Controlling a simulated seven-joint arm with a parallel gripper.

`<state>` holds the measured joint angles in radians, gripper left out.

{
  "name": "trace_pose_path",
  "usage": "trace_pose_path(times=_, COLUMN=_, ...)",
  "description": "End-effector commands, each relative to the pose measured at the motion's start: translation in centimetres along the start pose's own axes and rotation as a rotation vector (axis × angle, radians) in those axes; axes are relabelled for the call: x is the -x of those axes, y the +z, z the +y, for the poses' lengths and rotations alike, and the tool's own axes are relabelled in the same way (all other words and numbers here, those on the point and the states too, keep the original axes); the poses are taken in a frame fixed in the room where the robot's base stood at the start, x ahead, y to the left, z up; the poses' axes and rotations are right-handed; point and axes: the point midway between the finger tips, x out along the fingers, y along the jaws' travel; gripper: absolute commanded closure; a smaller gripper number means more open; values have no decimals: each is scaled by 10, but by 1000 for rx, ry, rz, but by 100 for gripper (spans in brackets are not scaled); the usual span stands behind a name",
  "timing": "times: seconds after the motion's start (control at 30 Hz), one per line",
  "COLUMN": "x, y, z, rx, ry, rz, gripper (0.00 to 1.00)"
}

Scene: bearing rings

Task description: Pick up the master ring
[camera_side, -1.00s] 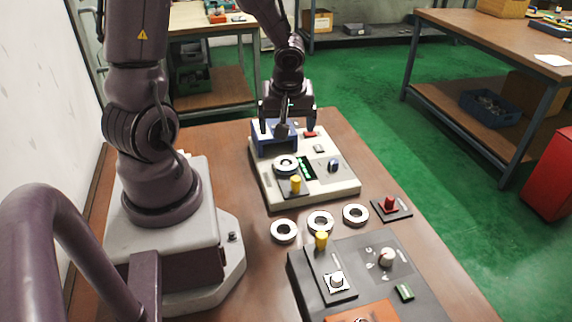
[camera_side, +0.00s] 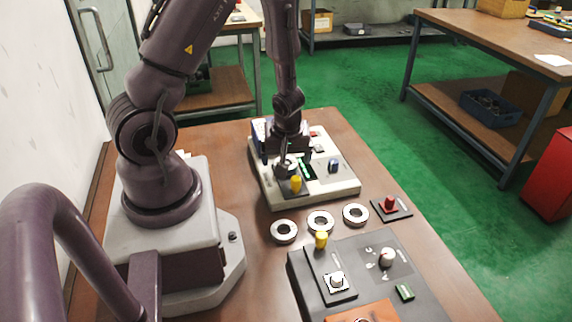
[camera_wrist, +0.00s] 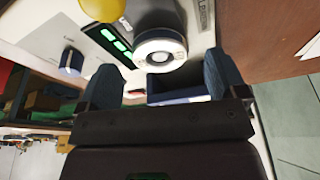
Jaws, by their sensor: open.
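A pale metal ring (camera_wrist: 150,62) sits on the round seat of the white gauge box in the wrist view. I take it to be the master ring, though no label on it is readable. My gripper (camera_wrist: 160,82) is open and empty there, its two dark blue-grey fingers just short of the ring, one toward each side. In the side view my gripper (camera_side: 285,165) is low over the white gauge box (camera_side: 325,192) and hides most of this ring. I cannot tell whether the fingers touch it.
Similar rings (camera_side: 284,231), (camera_side: 320,221) and (camera_side: 355,214) lie in a row on the brown table. A yellow knob (camera_side: 296,184) stands close in front of my gripper, with a blue knob (camera_side: 333,166) to the right. A dark control panel (camera_side: 365,240) fills the front.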

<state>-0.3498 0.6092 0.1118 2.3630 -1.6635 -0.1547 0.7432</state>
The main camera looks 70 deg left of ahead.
Motion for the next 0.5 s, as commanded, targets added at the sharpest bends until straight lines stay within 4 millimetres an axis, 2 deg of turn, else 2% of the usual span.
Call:
trace_pose_path(times=0.2, x=-15, y=-1, z=-1, rx=4, ry=-3, rz=0, gripper=9)
trace_pose_path(times=0.5, x=-20, y=-1, z=1, rx=6, ry=4, rz=2, gripper=9)
